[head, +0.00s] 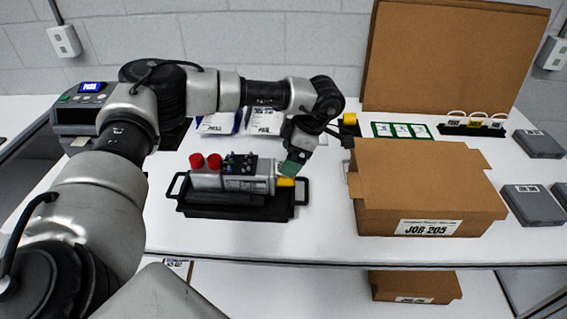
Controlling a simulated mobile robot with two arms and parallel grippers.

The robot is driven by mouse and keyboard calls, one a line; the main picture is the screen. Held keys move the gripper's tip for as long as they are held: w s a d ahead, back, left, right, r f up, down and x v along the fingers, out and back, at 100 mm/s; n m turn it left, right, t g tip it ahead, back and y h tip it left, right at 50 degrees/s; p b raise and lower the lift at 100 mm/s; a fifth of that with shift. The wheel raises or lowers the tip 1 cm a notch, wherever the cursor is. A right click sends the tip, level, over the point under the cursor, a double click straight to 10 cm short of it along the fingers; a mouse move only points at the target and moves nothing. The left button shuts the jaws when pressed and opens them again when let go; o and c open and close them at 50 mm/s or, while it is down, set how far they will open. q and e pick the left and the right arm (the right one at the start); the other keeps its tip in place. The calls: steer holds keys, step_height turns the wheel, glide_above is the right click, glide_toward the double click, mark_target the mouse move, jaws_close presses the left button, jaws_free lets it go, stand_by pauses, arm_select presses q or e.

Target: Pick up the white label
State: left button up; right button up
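A green card (401,130) with several white labels lies flat on the table at the back right, in front of the large brown board. Which of them is the task's white label I cannot tell. My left gripper (291,168) points down by the yellow end of a silver servo unit (232,182), left of the green card and apart from it. Its fingertips are small and partly hidden, so I cannot see whether they are open or shut, or whether they touch the unit. My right gripper is not in view.
The servo unit, with red caps, sits in a black tray (298,208). An open brown box (411,228) marked JOB 205 stands to the right. White packets (265,122) lie behind the tray. A label printer (84,101) stands at left. Dark grey cases (533,205) lie at right.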

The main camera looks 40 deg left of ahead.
arm_select(q)
steer(key=shift+x, duration=1.05)
steer(key=shift+s+a+f, duration=0.15)
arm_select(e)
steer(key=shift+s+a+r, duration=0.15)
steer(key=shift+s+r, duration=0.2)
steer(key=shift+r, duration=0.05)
arm_select(q)
steer(key=shift+f, duration=0.25)
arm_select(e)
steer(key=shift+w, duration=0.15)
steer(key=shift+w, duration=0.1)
arm_select(q)
steer(key=shift+c, duration=0.4)
steer(key=c, duration=1)
steer(key=shift+r, duration=0.1)
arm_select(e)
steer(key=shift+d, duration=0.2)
